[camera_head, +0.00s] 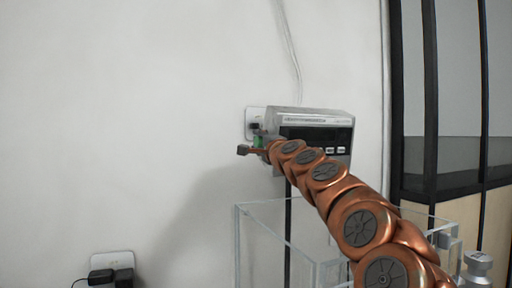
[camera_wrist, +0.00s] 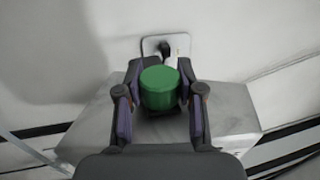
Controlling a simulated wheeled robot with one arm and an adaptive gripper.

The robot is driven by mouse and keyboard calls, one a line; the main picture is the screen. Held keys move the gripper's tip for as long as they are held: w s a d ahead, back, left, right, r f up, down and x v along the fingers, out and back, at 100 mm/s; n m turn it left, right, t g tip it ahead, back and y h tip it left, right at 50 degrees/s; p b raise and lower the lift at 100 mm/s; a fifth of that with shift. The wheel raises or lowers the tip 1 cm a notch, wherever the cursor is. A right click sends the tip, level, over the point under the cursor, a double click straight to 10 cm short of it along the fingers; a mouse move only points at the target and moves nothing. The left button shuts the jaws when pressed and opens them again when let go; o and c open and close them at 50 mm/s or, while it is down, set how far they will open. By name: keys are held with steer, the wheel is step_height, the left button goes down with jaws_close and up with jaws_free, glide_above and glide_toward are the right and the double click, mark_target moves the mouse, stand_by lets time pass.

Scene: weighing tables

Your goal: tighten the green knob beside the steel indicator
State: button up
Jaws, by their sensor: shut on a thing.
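The green knob (camera_wrist: 160,88) sits between the two fingers of my gripper (camera_wrist: 160,104) in the wrist view, and the fingers are shut on its sides. In the head view only a small piece of the green knob (camera_head: 259,141) shows, at the left side of the steel indicator (camera_head: 311,112). My gripper (camera_head: 258,149) is there too, largely hidden by my copper arm. The indicator is a grey metal box with a dark display, fixed high by the wall. Its metal casing (camera_wrist: 235,107) also shows around the gripper in the wrist view.
A wall socket (camera_head: 249,115) with a black plug is just behind the indicator. A clear-walled enclosure (camera_head: 262,215) stands below. Another socket (camera_head: 112,260) with plugs is low at left. A dark-framed glass partition (camera_head: 433,95) is at right. The wall at left is bare.

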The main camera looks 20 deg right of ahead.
steer(key=o, duration=1.2)
steer(key=shift+s, duration=0.1)
steer(key=shift+v, duration=5.9)
